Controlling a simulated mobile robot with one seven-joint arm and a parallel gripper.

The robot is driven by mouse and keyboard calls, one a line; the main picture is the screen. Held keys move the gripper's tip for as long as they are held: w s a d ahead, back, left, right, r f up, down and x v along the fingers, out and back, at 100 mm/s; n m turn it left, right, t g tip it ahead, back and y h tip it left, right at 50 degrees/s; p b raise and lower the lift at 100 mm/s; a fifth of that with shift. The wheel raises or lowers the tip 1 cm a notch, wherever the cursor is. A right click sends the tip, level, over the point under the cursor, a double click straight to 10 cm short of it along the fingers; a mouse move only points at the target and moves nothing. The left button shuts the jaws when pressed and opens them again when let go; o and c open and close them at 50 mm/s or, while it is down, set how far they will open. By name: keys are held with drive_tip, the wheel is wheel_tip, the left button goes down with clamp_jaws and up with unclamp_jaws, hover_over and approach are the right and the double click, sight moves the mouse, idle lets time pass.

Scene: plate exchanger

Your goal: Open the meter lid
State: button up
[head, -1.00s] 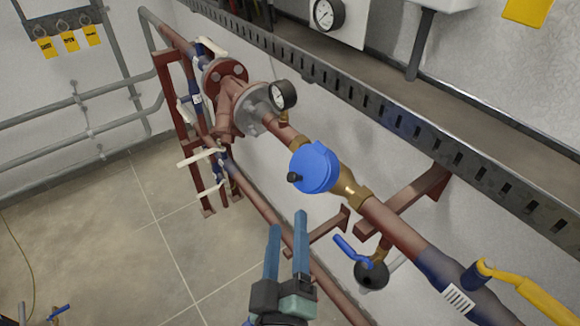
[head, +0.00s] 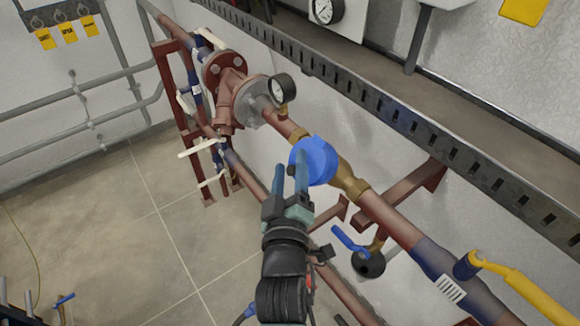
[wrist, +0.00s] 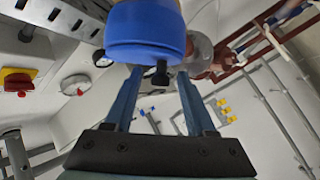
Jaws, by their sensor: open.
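The blue round meter lid (head: 320,160) sits on the brass-ended meter in the red-brown pipe, and it looks closed. It fills the top middle of the wrist view (wrist: 146,35). A small black knob (wrist: 159,74) sticks out from the lid's near side. My gripper (head: 290,174) is open, its two blue fingers pointing at the lid. In the wrist view the fingertips (wrist: 158,80) are on either side of the knob, close to the lid's edge. Whether they touch it, I cannot tell. In the head view my fingers hide the knob.
A pressure gauge (head: 283,88) stands up-left of the meter. A blue-handled valve (head: 350,240) hangs below right, and a yellow-handled valve (head: 500,275) is further right. A slotted metal tray (head: 400,115) runs along the wall above the pipe.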

clamp_jaws()
idle(1.4)
